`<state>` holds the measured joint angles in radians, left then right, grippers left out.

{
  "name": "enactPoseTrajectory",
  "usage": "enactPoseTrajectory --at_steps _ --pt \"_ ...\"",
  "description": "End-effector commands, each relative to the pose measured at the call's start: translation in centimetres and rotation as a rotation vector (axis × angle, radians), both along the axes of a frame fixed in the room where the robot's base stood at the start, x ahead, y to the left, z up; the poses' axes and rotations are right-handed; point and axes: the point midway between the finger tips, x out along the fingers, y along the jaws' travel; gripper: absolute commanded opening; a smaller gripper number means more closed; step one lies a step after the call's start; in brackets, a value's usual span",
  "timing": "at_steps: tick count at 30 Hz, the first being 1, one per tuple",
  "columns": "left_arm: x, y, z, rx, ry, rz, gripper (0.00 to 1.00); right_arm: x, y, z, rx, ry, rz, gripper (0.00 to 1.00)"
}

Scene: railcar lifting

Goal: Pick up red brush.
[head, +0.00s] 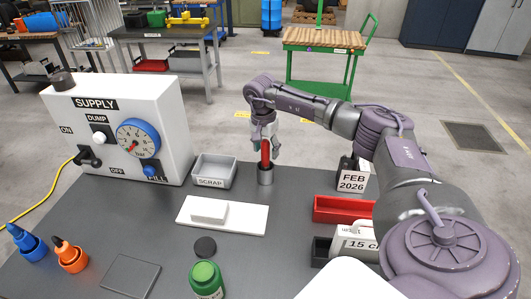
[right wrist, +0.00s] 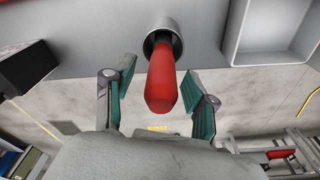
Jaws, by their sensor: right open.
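The red brush (head: 265,152) stands upright with its lower end in a small grey metal cup (head: 265,176) near the far edge of the table. In the right wrist view its red handle (right wrist: 161,84) points toward the camera out of the cup (right wrist: 160,30). My right gripper (head: 264,140) is at the top of the brush. In the right wrist view its open fingers (right wrist: 158,85) are on either side of the handle, with gaps between. The brush's bristles are hidden inside the cup. My left gripper is not in view.
A grey SCRAP bin (head: 214,171) stands left of the cup, and a white SUPPLY box (head: 122,128) farther left. A white slab (head: 240,221) lies in front. A red tray (head: 343,209) and FEB 2026 block (head: 352,179) are at right. A green bottle (head: 206,281) stands in front.

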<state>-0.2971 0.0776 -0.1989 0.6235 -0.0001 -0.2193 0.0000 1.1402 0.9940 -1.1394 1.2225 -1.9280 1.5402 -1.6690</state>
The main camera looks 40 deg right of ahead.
Motion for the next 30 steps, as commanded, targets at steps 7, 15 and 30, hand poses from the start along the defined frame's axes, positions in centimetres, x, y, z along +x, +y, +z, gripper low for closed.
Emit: enactPoseTrajectory --at_steps 7,15,30 --pt "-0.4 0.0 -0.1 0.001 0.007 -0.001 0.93 0.0 0.0 -0.1 -0.001 -0.001 0.0 0.51" --pt "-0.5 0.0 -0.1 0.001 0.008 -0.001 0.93 0.0 0.0 -0.1 -0.001 -0.001 0.0 0.06" --pt "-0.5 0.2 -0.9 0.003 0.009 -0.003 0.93 0.1 -0.1 2.1 -0.001 -0.006 0.0 0.0"
